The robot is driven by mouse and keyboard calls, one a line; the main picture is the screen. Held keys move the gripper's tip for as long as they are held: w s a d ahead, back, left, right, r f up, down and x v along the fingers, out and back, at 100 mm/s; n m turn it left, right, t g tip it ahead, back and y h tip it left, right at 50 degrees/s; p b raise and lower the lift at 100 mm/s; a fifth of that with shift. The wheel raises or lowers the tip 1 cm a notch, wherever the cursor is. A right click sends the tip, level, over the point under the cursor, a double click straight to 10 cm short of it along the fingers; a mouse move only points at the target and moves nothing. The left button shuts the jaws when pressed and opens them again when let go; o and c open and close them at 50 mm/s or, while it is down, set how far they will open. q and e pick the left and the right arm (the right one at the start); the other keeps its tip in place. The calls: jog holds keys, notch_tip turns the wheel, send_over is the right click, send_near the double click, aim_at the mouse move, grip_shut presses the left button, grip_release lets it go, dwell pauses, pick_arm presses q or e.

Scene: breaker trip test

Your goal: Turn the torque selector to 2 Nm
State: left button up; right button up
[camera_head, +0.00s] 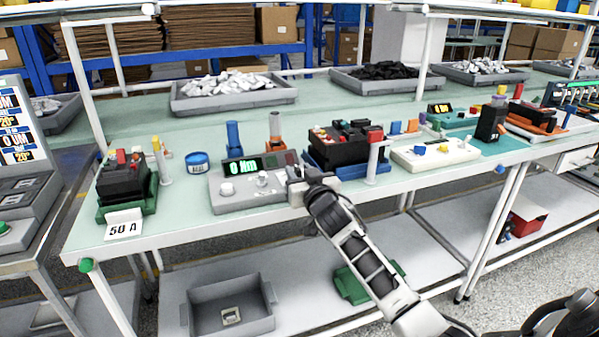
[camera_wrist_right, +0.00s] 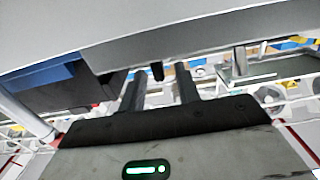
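A grey torque tester box (camera_head: 250,195) stands at the front of the bench, and its green display (camera_head: 241,167) reads 0 Nm. Two light round knobs show on it, one at the left (camera_head: 227,189) and one near the middle (camera_head: 262,178); which is the torque selector I cannot tell. My right gripper (camera_head: 297,182) is at the box's right end and hides part of it. In the right wrist view the right gripper (camera_wrist_right: 159,90) has its two dark fingers apart, with a small dark piece beyond the gap. My left gripper is not in view.
A black breaker in a blue holder (camera_head: 340,148) stands close right of my right gripper. A blue ring (camera_head: 197,162) and blue cylinder (camera_head: 234,139) stand near the box. A breaker with a 50 A card (camera_head: 124,225) is at the left. Bare bench (camera_head: 190,217) lies between them.

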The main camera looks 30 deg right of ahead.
jog(key=shift+w+d, duration=0.1)
jog(key=shift+w, duration=0.2)
grip_shut()
